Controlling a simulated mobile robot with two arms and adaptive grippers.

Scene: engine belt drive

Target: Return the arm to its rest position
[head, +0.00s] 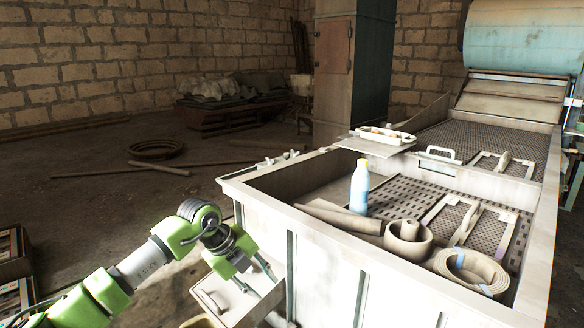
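My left arm comes in from the lower left, green and silver. Its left gripper (264,286) points down and to the right, beside the near left side of the large pale metal bin (330,240). Its two dark fingers are spread apart with nothing visible between them. My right gripper is not in view.
In the bin are a blue-white bottle (360,190), a pale cylinder (408,238) and a coiled belt (470,270). A tray (384,137) rests on a board at the back. A hose coil (156,150) and a pole lie on the floor. Open floor lies left of the bin.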

